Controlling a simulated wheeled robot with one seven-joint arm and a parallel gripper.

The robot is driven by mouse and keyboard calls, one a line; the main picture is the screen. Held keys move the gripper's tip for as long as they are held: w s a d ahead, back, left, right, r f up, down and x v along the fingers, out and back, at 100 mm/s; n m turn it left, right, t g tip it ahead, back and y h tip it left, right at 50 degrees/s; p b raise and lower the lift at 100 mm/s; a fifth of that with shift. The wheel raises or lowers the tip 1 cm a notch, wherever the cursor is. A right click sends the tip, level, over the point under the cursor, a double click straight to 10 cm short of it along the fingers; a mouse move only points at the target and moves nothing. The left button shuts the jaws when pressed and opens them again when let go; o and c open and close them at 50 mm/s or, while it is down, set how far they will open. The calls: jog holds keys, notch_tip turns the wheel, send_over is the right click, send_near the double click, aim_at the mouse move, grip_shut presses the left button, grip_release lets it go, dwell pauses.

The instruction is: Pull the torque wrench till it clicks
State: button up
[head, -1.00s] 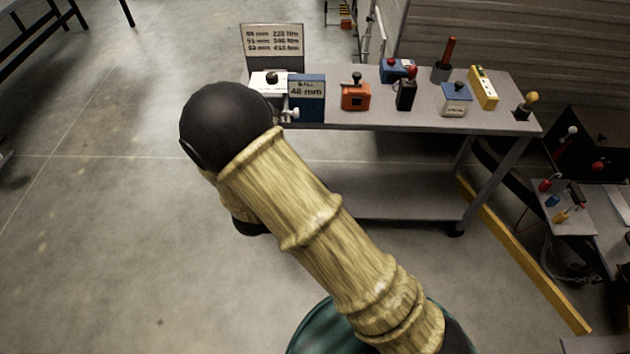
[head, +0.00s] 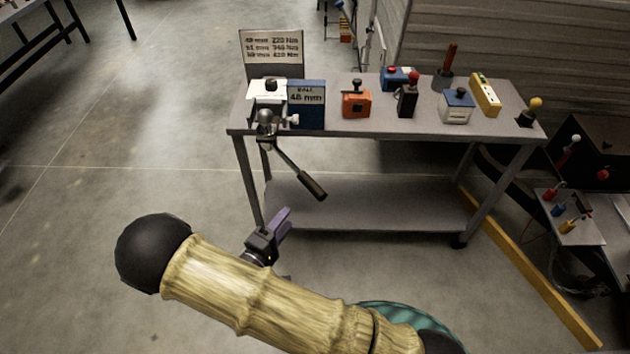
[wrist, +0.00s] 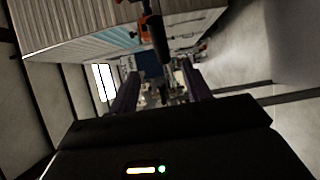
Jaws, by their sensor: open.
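The torque wrench (head: 289,160) hangs out from the front left edge of the workbench in the head view. Its silver head sits at the bench edge, and its black handle (head: 312,187) slants down to the right. My gripper (head: 283,217), with purple fingers, is open below and slightly left of the handle, apart from it. In the wrist view the two fingers (wrist: 160,92) stand apart with a gap between them. A dark handle-like shape (wrist: 160,42) shows beyond them; I cannot tell for sure that it is the wrench.
The workbench (head: 400,140) carries a sign (head: 272,47) with Nm values, a blue "48 mm" card (head: 306,104), an orange box (head: 356,100) and several other devices. A yellow beam (head: 530,260) lies on the floor at right.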

jog(key=x, duration=1.5)
jog(key=shift+w+d+p, duration=0.15)
jog(key=shift+w+p, duration=0.15)
jog(key=shift+w, duration=0.05)
grip_shut()
